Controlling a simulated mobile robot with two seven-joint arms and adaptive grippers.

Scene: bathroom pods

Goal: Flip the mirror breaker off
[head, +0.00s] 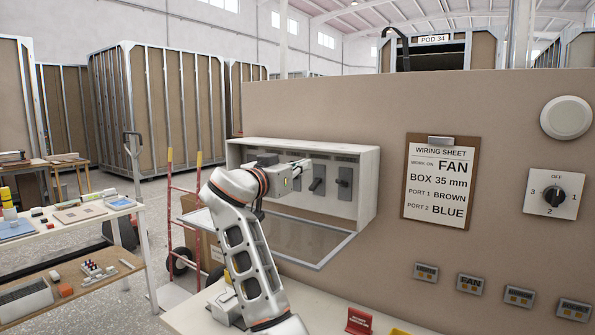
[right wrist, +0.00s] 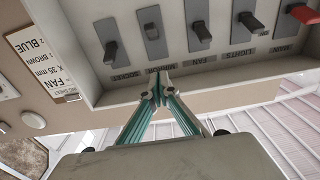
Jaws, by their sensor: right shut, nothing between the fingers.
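The breaker box (head: 368,185) is on the tan wall with its cover hanging open. In the right wrist view, upside down, the mirror breaker (right wrist: 152,30) is second from the left, between the socket breaker (right wrist: 110,52) and the fan breaker (right wrist: 202,34). Its dark lever looks shorter and tipped away from its label, unlike its neighbours. My right gripper (right wrist: 158,92) is shut and empty, its tips close to the mirror label. In the head view the right gripper (head: 303,164) is at the box's upper part, left of the mirror breaker (head: 317,182). My left gripper is out of view.
The lights breaker (right wrist: 250,22) and red main lever (right wrist: 302,13) are farther right in the wrist view. The clear cover (head: 330,246) hangs below the box. A wiring sheet (head: 440,182) and rotary switch (head: 552,194) are on the wall to the right.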

